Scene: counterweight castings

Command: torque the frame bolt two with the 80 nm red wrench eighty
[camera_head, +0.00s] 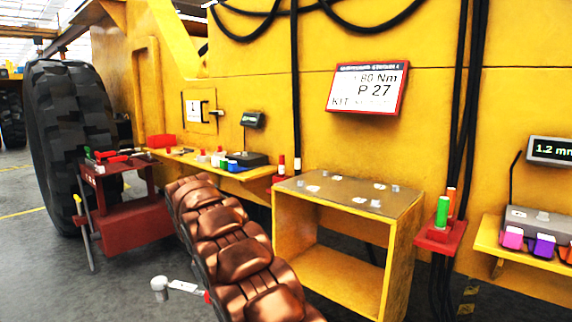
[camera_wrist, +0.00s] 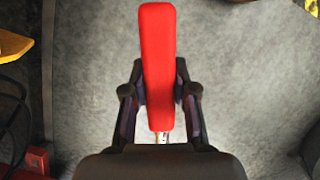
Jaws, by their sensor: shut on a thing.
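My gripper (camera_wrist: 160,100) is shut on the red handle (camera_wrist: 158,50) of a wrench in the wrist view, holding it above grey floor. A short piece of metal shaft shows below the handle; the rest is hidden by my gripper. In the head view my gripper is not visible. A silver cylinder (camera_head: 160,288) with a white label and a small red part shows at lower left; I cannot tell if it is the held wrench. Several small bolts and white tags sit on the grey top of a yellow frame stand (camera_head: 325,195). I cannot read which bolt is two.
Copper-coloured ribbed shapes (camera_head: 225,235) cross the lower middle. A red cart (camera_head: 130,218) with tools stands by a large tyre (camera_head: 75,150). A sign (camera_head: 367,90) reads 80 Nm, P 27. Yellow shelves (camera_head: 240,174) flank the stand. Cables hang down the yellow wall.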

